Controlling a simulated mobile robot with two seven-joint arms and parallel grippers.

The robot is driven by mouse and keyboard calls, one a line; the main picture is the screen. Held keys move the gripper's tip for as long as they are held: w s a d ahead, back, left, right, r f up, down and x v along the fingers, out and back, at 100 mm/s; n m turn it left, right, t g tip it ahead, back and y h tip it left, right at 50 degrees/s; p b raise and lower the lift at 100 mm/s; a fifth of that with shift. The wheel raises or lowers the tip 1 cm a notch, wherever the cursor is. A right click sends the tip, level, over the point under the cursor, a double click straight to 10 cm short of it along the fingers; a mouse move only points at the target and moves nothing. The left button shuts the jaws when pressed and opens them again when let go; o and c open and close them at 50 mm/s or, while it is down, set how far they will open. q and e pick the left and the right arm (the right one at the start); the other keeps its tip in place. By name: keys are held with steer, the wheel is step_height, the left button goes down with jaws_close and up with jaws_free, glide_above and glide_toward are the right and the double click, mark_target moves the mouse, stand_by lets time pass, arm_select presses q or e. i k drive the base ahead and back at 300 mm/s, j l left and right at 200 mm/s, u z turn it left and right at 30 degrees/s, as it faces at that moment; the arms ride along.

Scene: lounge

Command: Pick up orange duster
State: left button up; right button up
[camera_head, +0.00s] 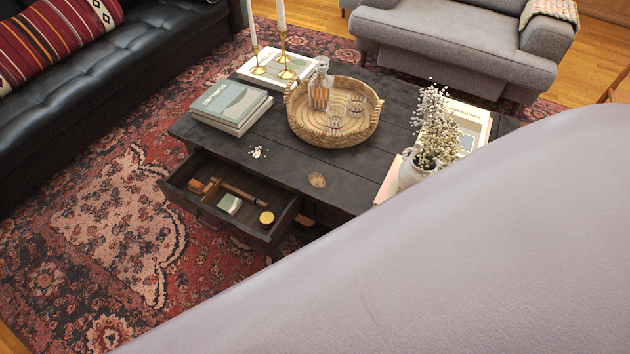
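No thing is clearly recognisable as an orange duster. A small orange-brown item with a stick-like handle (208,189) lies in the open drawer (277,229) of the dark coffee table (285,163); it is too small to tell what it is. Beside it in the drawer are a small pale green box (230,204) and a round yellow-lidded item (266,218). Neither of my grippers shows in the head view.
A large smooth lilac-grey surface (470,250) fills the lower right and hides the floor there. The tabletop holds books (232,104), a wicker tray (335,139), candlesticks (258,62) and a flower vase (412,172). A black sofa (110,75) and grey armchair (460,45) stand around. Patterned rug (120,230) lies open at left.

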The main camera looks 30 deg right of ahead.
mark_target(195, 186)
steer(key=i+j+z, duration=0.1)
steer(key=i+j, duration=0.25)
steer(key=i+j+z, duration=0.1)
steer(key=i+j, duration=0.2)
steer(key=j, duration=0.15)
steer(key=i+j, duration=0.35)
steer(key=i+j+z, duration=0.15)
steer(key=i+j, duration=0.15)
steer(key=j, duration=0.25)
steer(key=i+j, duration=0.15)
steer(key=i, duration=0.3)
